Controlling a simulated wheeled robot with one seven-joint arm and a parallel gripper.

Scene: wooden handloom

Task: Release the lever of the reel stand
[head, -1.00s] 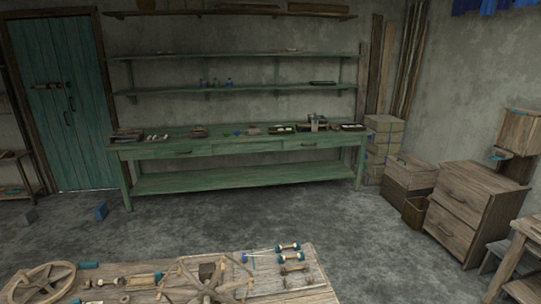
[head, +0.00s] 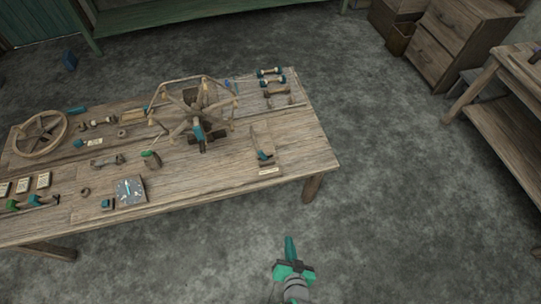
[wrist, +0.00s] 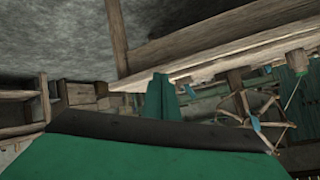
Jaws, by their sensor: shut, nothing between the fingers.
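The reel stand (head: 193,112) stands on the wooden table, with a spoked wooden reel on a dark base. A teal part (head: 198,133) shows at the front of it; I cannot tell whether this is the lever. The reel also shows tilted at the right of the wrist view (wrist: 250,112). My gripper (head: 290,250) is shut and empty, with its green fingers together. It is over the floor in front of the table, to the right of and well apart from the reel stand. The green fingers also show in the wrist view (wrist: 162,98).
The wooden table (head: 235,170) holds a wheel (head: 40,133), a dial board (head: 129,191), a small wooden stand (head: 262,145) and several spools (head: 270,72). A wooden bench (head: 510,120) stands at right. The floor between them is clear.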

